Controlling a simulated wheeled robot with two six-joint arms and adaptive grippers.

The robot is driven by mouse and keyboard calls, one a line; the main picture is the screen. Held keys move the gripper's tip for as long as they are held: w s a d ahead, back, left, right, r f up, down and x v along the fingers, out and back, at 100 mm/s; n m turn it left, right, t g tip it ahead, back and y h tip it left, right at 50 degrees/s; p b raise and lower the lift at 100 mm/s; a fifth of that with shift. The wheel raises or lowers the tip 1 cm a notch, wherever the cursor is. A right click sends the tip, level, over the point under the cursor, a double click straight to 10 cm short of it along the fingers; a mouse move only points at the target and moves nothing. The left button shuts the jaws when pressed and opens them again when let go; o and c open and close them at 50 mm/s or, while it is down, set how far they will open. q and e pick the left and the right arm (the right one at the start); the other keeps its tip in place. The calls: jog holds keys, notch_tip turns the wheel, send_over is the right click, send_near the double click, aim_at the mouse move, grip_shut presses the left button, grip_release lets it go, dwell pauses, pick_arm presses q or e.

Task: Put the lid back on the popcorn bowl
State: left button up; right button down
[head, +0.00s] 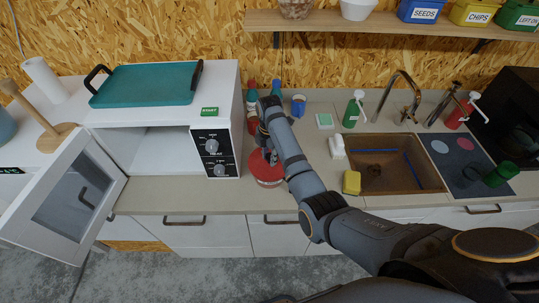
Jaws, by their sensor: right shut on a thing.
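A red round lid (257,165) is at the front of the counter, just right of the microwave. Below it shows the pale and red side of a bowl (269,183), which I take for the popcorn bowl. My right gripper (266,152) points down at the lid's top and is shut on it, near its middle. My forearm and wrist hide the lid's right part and most of the grip. I cannot tell whether the lid rests on the rim or sits slightly above it. My left gripper is not in view.
The microwave (215,170) stands left with its door (75,190) swung open and a teal tray (147,84) on top. Bottles (252,93) and a blue cup (298,105) stand behind. A yellow sponge (352,182) and the sink (395,180) lie right.

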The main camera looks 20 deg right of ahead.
dwell(0.3)
jog(key=c, duration=0.9)
grip_release()
jog(key=shift+c, duration=0.2)
jog(key=o, duration=0.5)
notch_tip(320, 180, up, 3)
jog(key=p, duration=0.2)
jog(key=shift+f+p, duration=0.1)
jog(key=shift+p, duration=0.25)
jog(key=shift+r, duration=2.15)
